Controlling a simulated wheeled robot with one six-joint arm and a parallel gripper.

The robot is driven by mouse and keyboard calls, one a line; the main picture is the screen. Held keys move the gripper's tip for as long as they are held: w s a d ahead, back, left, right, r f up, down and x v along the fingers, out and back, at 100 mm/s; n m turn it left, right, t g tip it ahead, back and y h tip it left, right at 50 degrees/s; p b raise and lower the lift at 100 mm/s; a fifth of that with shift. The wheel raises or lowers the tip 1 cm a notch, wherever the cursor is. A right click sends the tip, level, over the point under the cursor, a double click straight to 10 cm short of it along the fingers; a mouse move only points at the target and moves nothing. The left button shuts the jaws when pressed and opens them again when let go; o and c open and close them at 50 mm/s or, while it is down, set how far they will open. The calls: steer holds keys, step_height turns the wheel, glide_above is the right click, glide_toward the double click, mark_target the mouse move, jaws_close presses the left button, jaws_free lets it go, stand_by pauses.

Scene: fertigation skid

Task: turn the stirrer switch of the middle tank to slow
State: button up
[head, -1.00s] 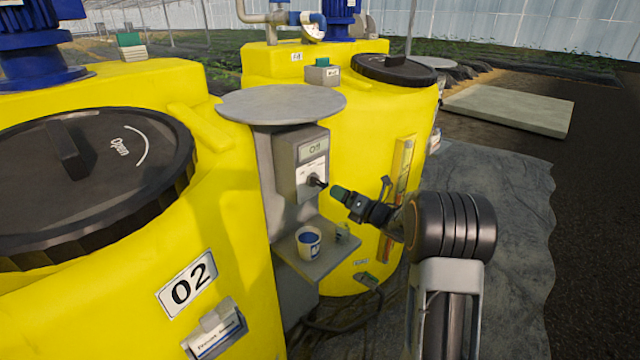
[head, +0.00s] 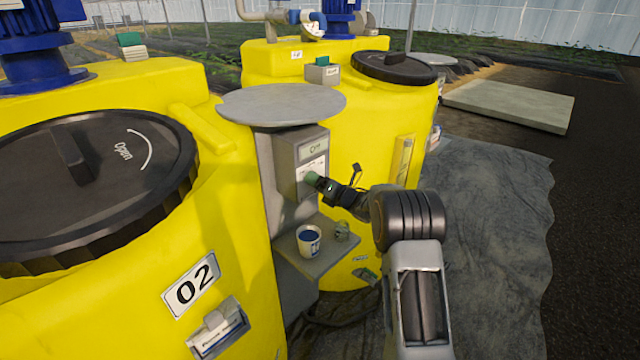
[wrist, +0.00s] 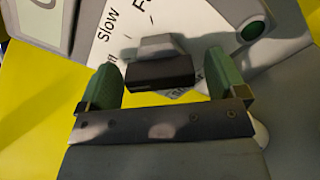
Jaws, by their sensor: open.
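The grey switch box (head: 303,158) stands between the two yellow tanks, below a round grey plate, with a small display on its upper front. In the wrist view the black switch knob (wrist: 160,75) sits on a white label (wrist: 135,28) on which "Slow" can be read. My gripper (head: 313,179) is at the front of the box and hides the knob in the head view. In the wrist view its two green fingers (wrist: 162,78) are open, one on each side of the knob, with gaps between. I cannot tell how deep the knob lies between them.
A small shelf (head: 318,262) below the box holds a white cup (head: 308,239) with blue contents and a small jar (head: 342,231). Tank 02 (head: 225,265) is close on the left; another yellow tank (head: 350,120) stands behind.

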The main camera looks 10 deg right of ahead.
steer(key=shift+c, duration=0.2)
steer(key=c, duration=0.9)
steer(key=shift+f+b, duration=0.1)
steer(key=shift+b, duration=0.25)
steer(key=shift+m, duration=0.5)
steer(key=shift+m+b, duration=1)
steer(key=shift+b, duration=0.2)
steer(key=m+b, duration=0.1)
steer(key=m, duration=0.4)
steer(key=shift+m, duration=0.3)
